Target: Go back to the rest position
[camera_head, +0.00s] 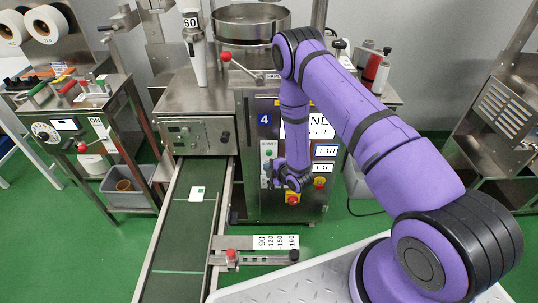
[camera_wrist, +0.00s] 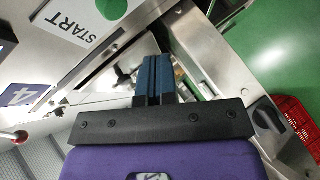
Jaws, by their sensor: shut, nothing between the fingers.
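My purple arm (camera_head: 345,95) reaches up from the lower right and bends down in front of a steel packing machine (camera_head: 190,90). My gripper (camera_head: 268,172) is at the front panel, close to the label START and its green button (camera_head: 268,153). In the wrist view the two dark blue fingers (camera_wrist: 152,68) are shut together with nothing between them. The START label (camera_wrist: 81,35) shows at the upper left of that view, apart from the fingers in the picture. I cannot tell whether the fingertips touch the panel.
Red-and-yellow switches (camera_head: 292,198) are close to my wrist. Another machine (camera_head: 75,110) stands left, a steel frame (camera_head: 500,110) right. Green floor lies open between.

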